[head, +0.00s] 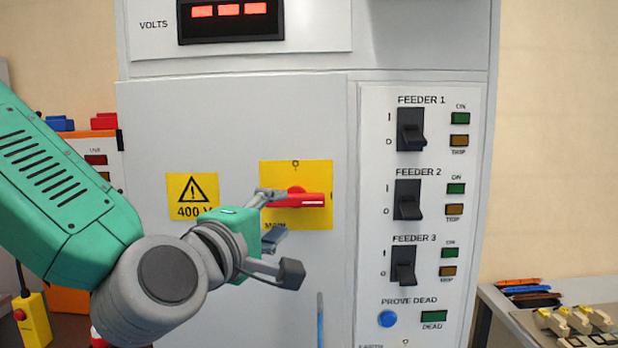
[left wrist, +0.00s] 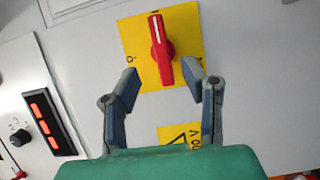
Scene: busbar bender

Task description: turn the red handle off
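The red handle (head: 312,200) sits on a yellow plate (head: 318,173) marked MAIN on the grey cabinet door. In the head view it lies horizontal, its white-lined end pointing right. My left gripper (head: 278,218) is in front of the plate's left side, reaching in from the left. In the left wrist view the red handle (left wrist: 161,52) runs between the two fingertips of my open left gripper (left wrist: 161,80), with a visible gap on each side. I cannot tell how far the fingertips are from the panel. My right gripper is in neither view.
Feeder switches (head: 410,130) stand in a column right of the door. A blue door handle (head: 320,318) is below. A bench with tools (head: 530,290) is at lower right.

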